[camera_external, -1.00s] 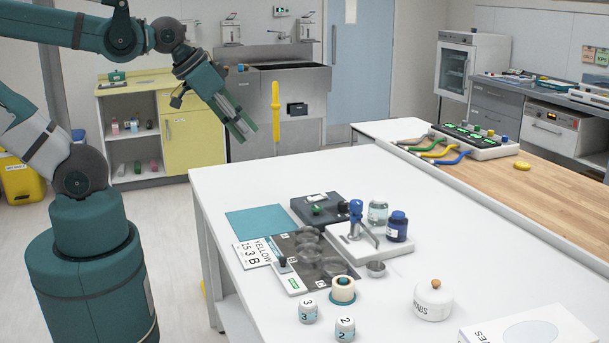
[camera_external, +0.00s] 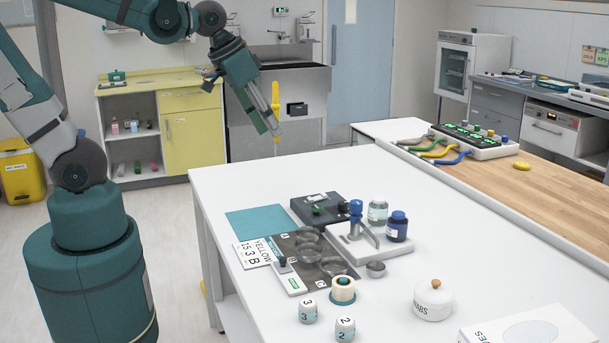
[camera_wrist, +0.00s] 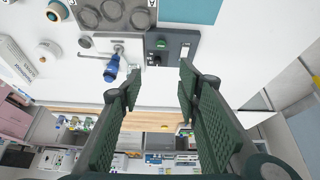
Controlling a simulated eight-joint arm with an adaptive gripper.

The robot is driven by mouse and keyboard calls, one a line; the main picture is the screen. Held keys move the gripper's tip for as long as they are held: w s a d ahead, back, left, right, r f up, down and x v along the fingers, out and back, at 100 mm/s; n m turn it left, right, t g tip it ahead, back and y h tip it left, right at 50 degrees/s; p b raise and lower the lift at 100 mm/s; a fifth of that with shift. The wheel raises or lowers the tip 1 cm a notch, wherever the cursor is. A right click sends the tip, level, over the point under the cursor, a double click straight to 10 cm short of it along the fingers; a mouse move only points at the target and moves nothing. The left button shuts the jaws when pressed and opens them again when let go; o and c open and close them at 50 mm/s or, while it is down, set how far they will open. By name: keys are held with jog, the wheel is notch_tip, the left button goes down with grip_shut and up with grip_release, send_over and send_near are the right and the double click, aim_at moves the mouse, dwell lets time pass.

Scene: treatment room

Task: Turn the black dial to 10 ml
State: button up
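A dark box (camera_external: 312,201) stands at the back of the white table, with a green knob (camera_external: 318,209) on it. In the wrist view the dark box (camera_wrist: 178,42) has the green knob (camera_wrist: 161,43) and a small black round part (camera_wrist: 156,60), which may be the black dial. Its markings are too small to read. My gripper (camera_external: 275,120) is in the air, beyond and left of the box, above the table's far edge. In the wrist view my gripper (camera_wrist: 160,73) has its fingers apart with nothing between them. It touches nothing.
A white stand with a blue-topped pump (camera_external: 356,210) is beside the box, with a clear bottle (camera_external: 378,211) and a blue bottle (camera_external: 397,226) close by. A dark mat (camera_external: 290,245) carries glass dishes. A teal sheet (camera_external: 255,222) lies left. The table's far left is clear.

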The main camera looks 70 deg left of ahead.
jog(key=w+f+g+p, duration=0.3)
jog(key=w+f, duration=0.1)
jog(key=w, duration=0.8)
jog(key=n+g+p, duration=0.1)
jog(key=g+p, duration=0.2)
send_over(344, 202)
jog(key=shift+s+d+f, duration=0.1)
jog(key=shift+f, duration=3.1)
jog(key=shift+d+f, duration=0.1)
jog(key=shift+f, duration=3.1)
jog(key=shift+f, duration=0.1)
jog(key=shift+a+f+b, duration=0.1)
jog(key=shift+f+b, duration=0.25)
jog(key=shift+f, duration=3.45)
jog(key=c, duration=0.9)
